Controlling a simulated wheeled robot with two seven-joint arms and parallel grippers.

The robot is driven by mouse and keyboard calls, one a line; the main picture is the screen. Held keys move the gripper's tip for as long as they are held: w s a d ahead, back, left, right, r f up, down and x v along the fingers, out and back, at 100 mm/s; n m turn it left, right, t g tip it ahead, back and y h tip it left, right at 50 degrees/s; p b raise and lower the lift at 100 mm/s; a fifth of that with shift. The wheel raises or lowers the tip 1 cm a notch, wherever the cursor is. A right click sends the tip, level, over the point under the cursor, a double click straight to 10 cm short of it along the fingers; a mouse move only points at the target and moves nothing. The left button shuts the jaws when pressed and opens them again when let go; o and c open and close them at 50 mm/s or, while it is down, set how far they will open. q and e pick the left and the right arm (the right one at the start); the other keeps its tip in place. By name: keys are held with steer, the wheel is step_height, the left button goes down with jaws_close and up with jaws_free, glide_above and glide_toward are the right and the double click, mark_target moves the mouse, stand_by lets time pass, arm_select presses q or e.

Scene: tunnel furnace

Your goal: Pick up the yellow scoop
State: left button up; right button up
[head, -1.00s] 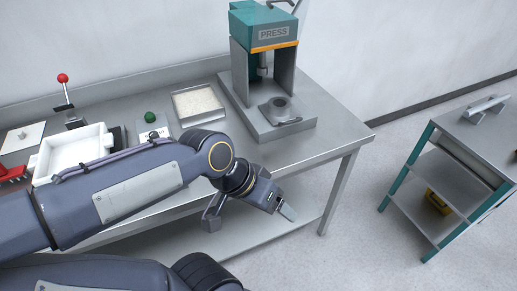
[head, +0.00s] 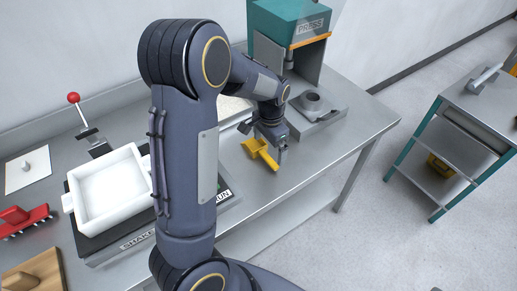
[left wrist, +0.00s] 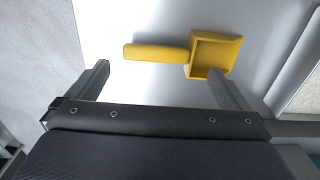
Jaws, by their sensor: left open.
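The yellow scoop (head: 261,153) lies on the grey metal bench, close to my left gripper (head: 270,143). In the left wrist view the scoop (left wrist: 212,52) lies beyond the fingertips, its handle pointing left and its square bowl at the right. My left gripper (left wrist: 158,82) is open and empty, its two fingers apart. The right fingertip shows close to the bowl's near edge; I cannot tell whether they touch. In the head view my left arm hides part of the bench behind it. My right gripper is not in view.
A white box (head: 110,187) sits on the shaker at left. A red brush (head: 22,218) lies farther left. The bench front right of the scoop is clear.

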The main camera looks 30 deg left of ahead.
mark_target(268, 158)
arm_select(q)
step_height(268, 158, down, 5)
steer(key=shift+s+d+r+p, duration=0.1)
steer(key=shift+s+r+p, duration=0.1)
steer(key=shift+p, duration=0.15)
steer(key=c, duration=0.9)
steer(key=shift+o, duration=0.2)
steer(key=shift+r, duration=0.1)
